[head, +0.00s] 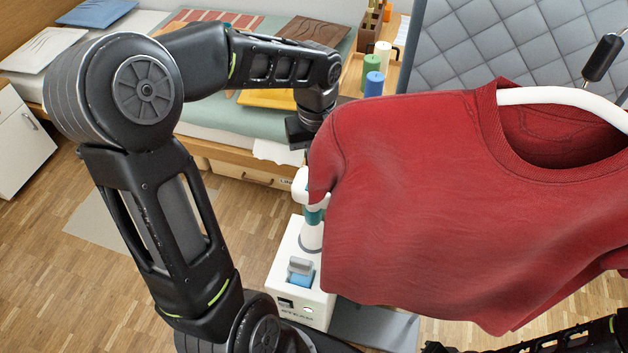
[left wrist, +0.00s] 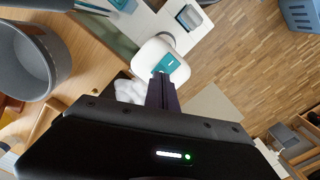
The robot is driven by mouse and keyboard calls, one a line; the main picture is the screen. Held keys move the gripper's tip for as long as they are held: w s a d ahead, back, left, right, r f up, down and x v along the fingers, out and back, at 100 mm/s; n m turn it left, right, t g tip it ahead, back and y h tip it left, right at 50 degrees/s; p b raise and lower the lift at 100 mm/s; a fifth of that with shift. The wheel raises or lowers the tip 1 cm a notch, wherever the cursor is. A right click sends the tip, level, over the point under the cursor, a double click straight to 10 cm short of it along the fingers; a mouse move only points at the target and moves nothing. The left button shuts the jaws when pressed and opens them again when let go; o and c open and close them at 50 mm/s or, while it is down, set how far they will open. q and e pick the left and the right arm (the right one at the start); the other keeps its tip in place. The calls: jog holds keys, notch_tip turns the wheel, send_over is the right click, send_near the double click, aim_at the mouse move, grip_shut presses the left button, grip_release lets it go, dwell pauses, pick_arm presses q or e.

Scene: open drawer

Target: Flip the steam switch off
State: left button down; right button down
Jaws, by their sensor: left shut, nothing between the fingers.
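The steamer base (head: 284,266) is a white box on the floor, with a grey and blue rocker switch (head: 300,270) on top and a small lit green light on its front. The switch also shows small at the top of the left wrist view (left wrist: 189,16). A white and teal steamer head (head: 300,186) stands above the base, partly hidden by the red shirt; it is close up in the left wrist view (left wrist: 154,55). My left gripper (left wrist: 163,79) is shut and empty, its tips right by the steamer head; whether they touch is unclear. My right gripper is not visible.
A red shirt (head: 420,190) on a white hanger (head: 560,97) fills the right and hides part of the steamer. Wood floor at the left is mostly free.

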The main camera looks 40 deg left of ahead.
pick_arm(q)
jog(key=shift+f+b, duration=0.6)
jog(key=shift+f, duration=0.2)
jog(key=shift+r, duration=0.1)
jog(key=shift+r+p, duration=2.65)
jog(key=shift+r, duration=0.8)
